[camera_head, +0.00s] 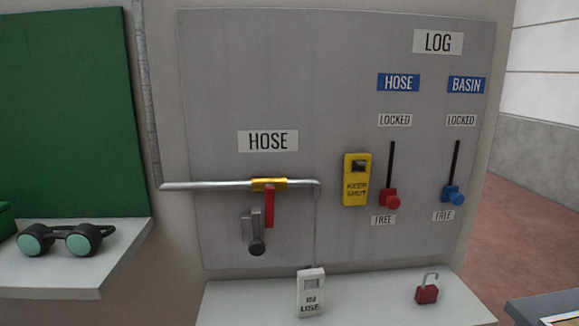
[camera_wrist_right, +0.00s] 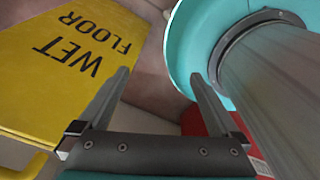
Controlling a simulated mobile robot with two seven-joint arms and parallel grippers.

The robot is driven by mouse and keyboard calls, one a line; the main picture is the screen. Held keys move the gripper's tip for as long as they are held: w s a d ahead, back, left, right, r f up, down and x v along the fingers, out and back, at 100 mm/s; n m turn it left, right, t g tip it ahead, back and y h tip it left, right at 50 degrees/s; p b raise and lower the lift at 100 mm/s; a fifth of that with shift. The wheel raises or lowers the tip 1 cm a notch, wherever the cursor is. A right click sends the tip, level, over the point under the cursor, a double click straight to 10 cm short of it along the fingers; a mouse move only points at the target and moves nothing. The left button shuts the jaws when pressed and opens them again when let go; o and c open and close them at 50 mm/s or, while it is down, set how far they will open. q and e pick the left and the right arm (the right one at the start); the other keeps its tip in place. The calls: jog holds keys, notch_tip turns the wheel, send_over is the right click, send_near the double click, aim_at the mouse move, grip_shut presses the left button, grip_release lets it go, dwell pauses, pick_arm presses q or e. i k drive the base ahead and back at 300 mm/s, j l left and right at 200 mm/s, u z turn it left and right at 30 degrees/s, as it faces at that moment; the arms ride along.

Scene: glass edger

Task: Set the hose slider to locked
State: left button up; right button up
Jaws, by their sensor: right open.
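The red hose slider (camera_head: 389,198) sits at the bottom of its black slot, beside the FREE label (camera_head: 383,221). The LOCKED label (camera_head: 395,120) is at the slot's top, under the blue HOSE sign (camera_head: 398,83). The blue basin slider (camera_head: 453,195) also sits low, near its own FREE label. Neither gripper shows in the head view. In the right wrist view my right gripper (camera_wrist_right: 160,85) is open, with nothing between its fingers. It is away from the panel, near a yellow wet floor sign (camera_wrist_right: 70,60). My left gripper is not in view.
A pipe with a yellow valve body (camera_head: 269,184) and a red handle crosses the panel's left side. A yellow KEEP SHUT box (camera_head: 356,180) hangs just left of the hose slider. An open red padlock (camera_head: 427,290) and a white IN USE tag (camera_head: 311,292) are on the ledge below. Goggles (camera_head: 65,239) lie at left.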

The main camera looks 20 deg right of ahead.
aim_at(388, 197)
jog(key=z, duration=1.25)
